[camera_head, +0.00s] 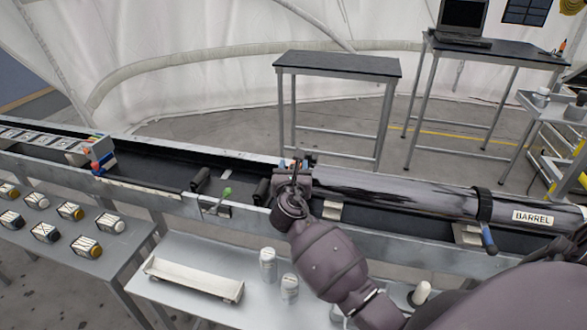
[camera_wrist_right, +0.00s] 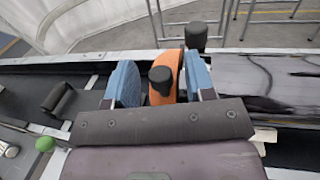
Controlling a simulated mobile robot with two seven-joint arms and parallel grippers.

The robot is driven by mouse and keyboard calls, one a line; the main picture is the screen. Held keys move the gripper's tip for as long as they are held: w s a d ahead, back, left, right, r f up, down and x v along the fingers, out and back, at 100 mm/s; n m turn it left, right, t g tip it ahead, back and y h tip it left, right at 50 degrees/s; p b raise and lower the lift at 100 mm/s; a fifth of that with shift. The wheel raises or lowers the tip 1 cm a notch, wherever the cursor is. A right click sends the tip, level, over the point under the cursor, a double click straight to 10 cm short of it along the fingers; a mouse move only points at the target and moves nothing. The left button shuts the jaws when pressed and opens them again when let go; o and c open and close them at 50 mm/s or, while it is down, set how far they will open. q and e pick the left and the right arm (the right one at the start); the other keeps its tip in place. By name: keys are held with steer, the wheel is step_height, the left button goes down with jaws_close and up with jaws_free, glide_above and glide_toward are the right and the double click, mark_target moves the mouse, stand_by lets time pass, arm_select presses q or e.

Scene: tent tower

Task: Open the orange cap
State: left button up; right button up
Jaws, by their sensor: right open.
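The orange cap (camera_wrist_right: 181,72) sits at the left end of the dark metal barrel (camera_head: 400,190) and shows edge-on in the right wrist view. A black knob (camera_wrist_right: 161,80) stands in front of it, and another black knob (camera_wrist_right: 196,36) shows behind it. My right gripper (camera_head: 296,168) is at the barrel's end. Its two blue finger pads are apart, with the near knob and part of the cap between them in the right wrist view. The right pad overlaps the cap's edge; I cannot tell whether it touches. In the head view my gripper mostly hides the cap. My left gripper is not in view.
The barrel lies along a long rail trough (camera_head: 150,198). A black clamp with a blue handle (camera_head: 488,238) holds it at the right. A green-knobbed lever (camera_head: 226,193) stands left of my gripper. A side table (camera_head: 185,242) in front carries a white tray and canisters.

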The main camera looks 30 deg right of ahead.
steer(key=shift+c, duration=0.3)
jaws_close()
steer(key=shift+w+a, duration=0.1)
steer(key=shift+w, duration=0.05)
arm_select(q)
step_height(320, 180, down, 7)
steer(key=b, duration=0.6)
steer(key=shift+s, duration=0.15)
arm_select(e)
steer(key=w+a+m+g+h, duration=0.1)
steer(key=w+m+g+h, duration=0.6)
steer(key=w+m+g, duration=0.3)
steer(key=g, duration=0.4)
steer(key=shift+a, duration=0.15)
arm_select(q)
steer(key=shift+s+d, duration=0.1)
